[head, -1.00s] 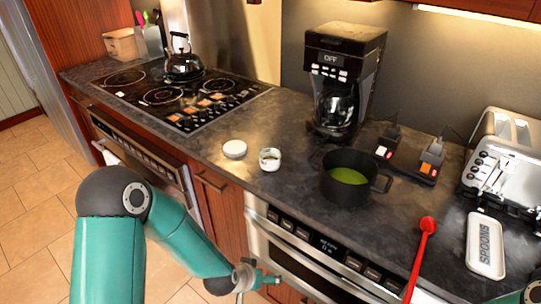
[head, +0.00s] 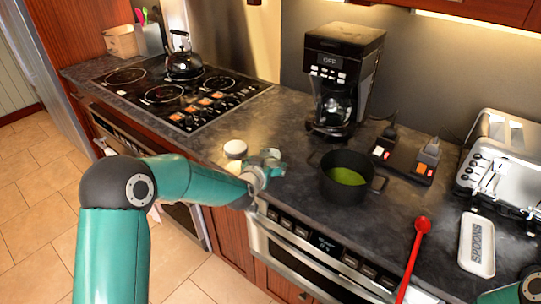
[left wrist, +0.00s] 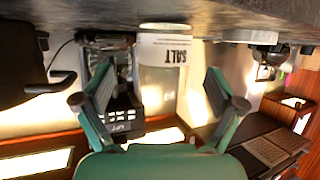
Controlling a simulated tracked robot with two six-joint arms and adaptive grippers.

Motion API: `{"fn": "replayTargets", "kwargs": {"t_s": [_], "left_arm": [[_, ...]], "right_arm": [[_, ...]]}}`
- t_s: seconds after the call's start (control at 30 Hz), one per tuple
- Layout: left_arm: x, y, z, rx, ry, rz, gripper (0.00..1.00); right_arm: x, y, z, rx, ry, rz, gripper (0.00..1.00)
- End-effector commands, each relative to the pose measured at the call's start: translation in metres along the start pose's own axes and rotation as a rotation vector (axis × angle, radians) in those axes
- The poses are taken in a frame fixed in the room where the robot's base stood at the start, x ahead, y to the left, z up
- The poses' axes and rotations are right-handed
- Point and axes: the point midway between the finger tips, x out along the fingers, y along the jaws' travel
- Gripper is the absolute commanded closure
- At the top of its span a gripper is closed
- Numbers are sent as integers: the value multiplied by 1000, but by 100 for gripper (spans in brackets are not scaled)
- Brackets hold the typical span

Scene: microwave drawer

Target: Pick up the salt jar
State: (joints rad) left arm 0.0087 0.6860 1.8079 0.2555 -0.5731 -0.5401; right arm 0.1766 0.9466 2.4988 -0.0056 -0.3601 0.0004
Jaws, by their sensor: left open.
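The salt jar (left wrist: 163,75) is a small pale jar whose label reads SALT. In the left wrist view it appears upside down, against the countertop at the top. My left gripper (left wrist: 159,88) is open, with one finger on each side of the jar and visible gaps to it. In the head view the left gripper (head: 267,164) is low at the counter's front edge and mostly hides the jar. A round white lid (head: 235,149) lies just left of it. My right gripper is out of view; only part of that arm shows at the lower right.
A black pot (head: 345,190) with green contents stands right of the jar. A coffee maker (head: 345,70) is behind, and the stovetop (head: 175,92) with a kettle (head: 184,62) is to the left. A red spoon (head: 422,225) and a toaster (head: 500,155) are farther right.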

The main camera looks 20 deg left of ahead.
Motion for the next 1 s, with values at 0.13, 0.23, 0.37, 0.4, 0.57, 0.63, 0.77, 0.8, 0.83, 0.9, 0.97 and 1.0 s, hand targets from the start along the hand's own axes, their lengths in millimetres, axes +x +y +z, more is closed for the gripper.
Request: {"fn": "replayTargets", "kwargs": {"t_s": [0.13, 0.23, 0.37, 0.4, 0.57, 0.63, 0.77, 0.8, 0.83, 0.9, 0.97, 1.0], "left_arm": [[12, 0, 0, -1, -1, 0, 5], [15, 0, 0, -1, -2, 0, 5], [27, -3, -1, -2, -2, 0, 5], [32, -4, -2, -1, -3, 0, 5], [53, -5, -1, -1, -2, 0, 5], [60, -5, -1, -1, -1, 1, 5], [65, -5, 0, -1, -1, 1, 5], [65, -5, 0, -1, -1, 1, 5], [65, -5, 0, -1, -1, 1, 5], [65, -5, 0, -1, -1, 1, 5], [65, -4, 0, -1, -1, 1, 7], [65, -4, 0, -1, -1, 1, 14]], "right_arm": [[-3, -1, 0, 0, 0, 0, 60], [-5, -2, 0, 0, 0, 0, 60], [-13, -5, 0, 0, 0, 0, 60], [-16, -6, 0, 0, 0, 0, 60], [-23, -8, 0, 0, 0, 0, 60], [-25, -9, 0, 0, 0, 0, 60], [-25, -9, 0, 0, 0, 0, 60], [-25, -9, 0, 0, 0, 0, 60], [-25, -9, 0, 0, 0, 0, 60], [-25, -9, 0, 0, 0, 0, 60], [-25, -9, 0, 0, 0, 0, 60], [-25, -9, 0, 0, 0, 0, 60]]}}
